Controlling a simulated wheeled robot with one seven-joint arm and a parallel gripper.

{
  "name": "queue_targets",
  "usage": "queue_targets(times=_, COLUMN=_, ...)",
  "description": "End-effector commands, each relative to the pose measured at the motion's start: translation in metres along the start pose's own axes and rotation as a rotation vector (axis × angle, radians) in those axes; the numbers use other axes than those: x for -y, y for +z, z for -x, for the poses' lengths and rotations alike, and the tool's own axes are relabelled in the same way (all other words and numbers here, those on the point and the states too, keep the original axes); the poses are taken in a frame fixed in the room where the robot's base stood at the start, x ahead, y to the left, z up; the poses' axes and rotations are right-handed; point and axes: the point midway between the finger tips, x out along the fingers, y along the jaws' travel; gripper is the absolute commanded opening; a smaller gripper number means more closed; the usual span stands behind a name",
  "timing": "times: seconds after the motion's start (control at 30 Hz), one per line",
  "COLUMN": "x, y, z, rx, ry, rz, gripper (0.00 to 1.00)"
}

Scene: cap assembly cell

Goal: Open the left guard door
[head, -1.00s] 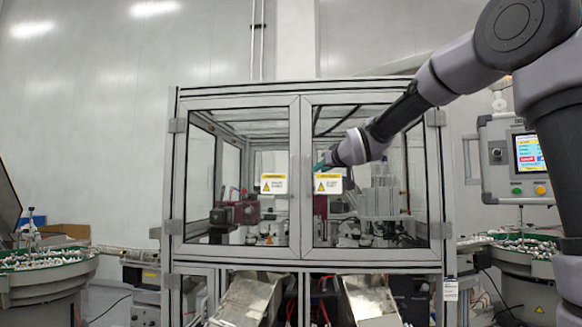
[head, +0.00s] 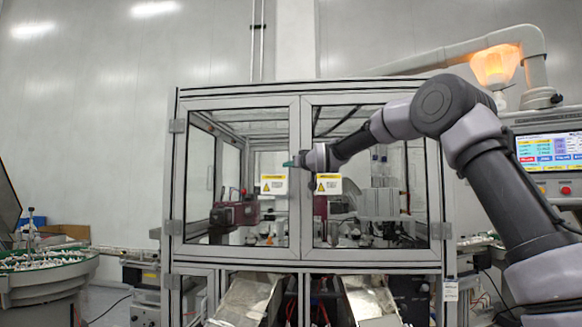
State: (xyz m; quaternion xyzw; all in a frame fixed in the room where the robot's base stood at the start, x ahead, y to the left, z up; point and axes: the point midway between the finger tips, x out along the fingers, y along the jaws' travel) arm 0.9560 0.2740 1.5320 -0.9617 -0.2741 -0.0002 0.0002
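The left guard door (head: 294,222) is a glazed panel in a grey metal frame on the front of the cabinet. It is shut, with its hinges along its left edge and a yellow and white warning label (head: 273,184) near its right edge. My gripper (head: 292,163) is at the upper part of the seam where the two doors meet, just above the labels. Its teal fingertips point left, over the left door's right edge. I cannot tell whether they touch anything or how far apart they are. No handle is clearly visible.
The right guard door (head: 375,255) is also shut, with my arm crossing in front of it. Metal chutes (head: 247,300) (head: 370,302) stick out below the doors. A bowl feeder (head: 45,265) stands at the left. A control panel (head: 550,150) and a lit lamp (head: 496,66) are at the right.

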Motion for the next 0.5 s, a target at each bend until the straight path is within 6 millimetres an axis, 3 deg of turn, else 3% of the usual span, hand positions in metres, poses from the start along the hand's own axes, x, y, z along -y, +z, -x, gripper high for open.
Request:
queue_targets(times=0.33, x=0.0000, y=0.0000, z=-0.0042, rx=0.001, ry=0.000, rz=0.000, gripper=0.28)
queue_targets(times=0.4, x=0.0000, y=0.0001, z=-0.0042, rx=0.001, ry=0.000, rz=0.000, gripper=0.01)
queue_targets(times=0.5, x=0.0000, y=0.0000, z=-0.0041, rx=0.001, ry=0.000, rz=0.000, gripper=0.00)
